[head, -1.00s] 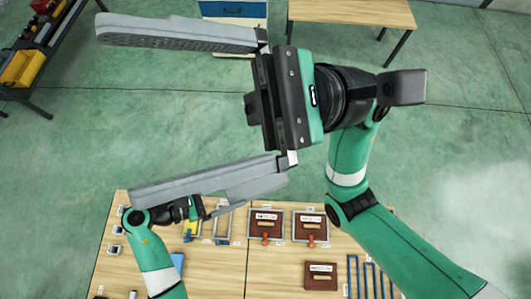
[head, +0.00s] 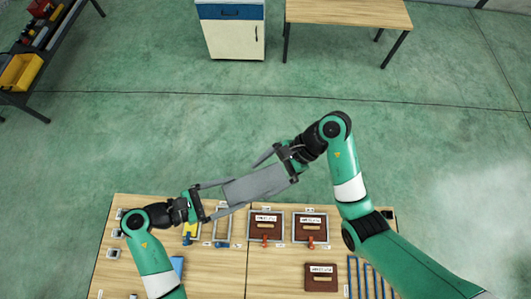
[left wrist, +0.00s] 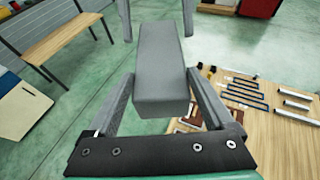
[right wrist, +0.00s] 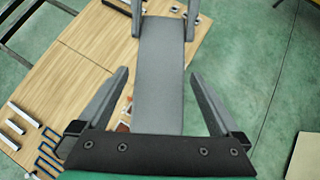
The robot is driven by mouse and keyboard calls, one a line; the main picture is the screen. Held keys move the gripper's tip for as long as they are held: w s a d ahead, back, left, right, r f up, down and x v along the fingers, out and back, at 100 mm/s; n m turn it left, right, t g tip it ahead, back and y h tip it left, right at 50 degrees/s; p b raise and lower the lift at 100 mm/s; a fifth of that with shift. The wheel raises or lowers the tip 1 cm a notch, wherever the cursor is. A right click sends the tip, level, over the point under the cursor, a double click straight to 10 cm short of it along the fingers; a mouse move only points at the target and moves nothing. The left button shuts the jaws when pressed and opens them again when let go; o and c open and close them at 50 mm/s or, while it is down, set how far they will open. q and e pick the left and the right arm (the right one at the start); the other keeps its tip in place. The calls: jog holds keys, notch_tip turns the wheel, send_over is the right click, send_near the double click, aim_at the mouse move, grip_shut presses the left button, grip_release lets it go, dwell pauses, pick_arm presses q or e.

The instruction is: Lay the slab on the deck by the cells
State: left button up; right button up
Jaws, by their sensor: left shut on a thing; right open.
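The grey slab (head: 258,185) is held in the air beyond the far edge of the workbench, slanting up to the right in the head view. My left gripper (head: 236,193) is shut on its left end; in the left wrist view the slab (left wrist: 162,75) runs away from between the fingers. My right gripper (head: 274,172) is at the slab's right end. In the right wrist view its fingers (right wrist: 158,85) are spread wide, one on each side of the slab, with gaps. I cannot tell which surface is the deck or which items are the cells.
The wooden workbench (head: 205,265) holds two brown boards in grey frames (head: 266,226), a loose brown board (head: 321,277) and blue frames (head: 366,275). A cabinet (head: 233,35) and another table (head: 350,13) stand at the back. The green floor between is clear.

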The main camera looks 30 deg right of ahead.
aim_at(249, 188)
jog(key=x, duration=0.7)
jog(key=shift+a+f, duration=0.15)
jog(key=shift+a, duration=0.1)
jog(key=c, duration=0.9)
pick_arm(q)
jog(key=o, duration=1.2)
jog(key=shift+c, duration=0.2)
pick_arm(e)
jog(key=shift+c, duration=1.2)
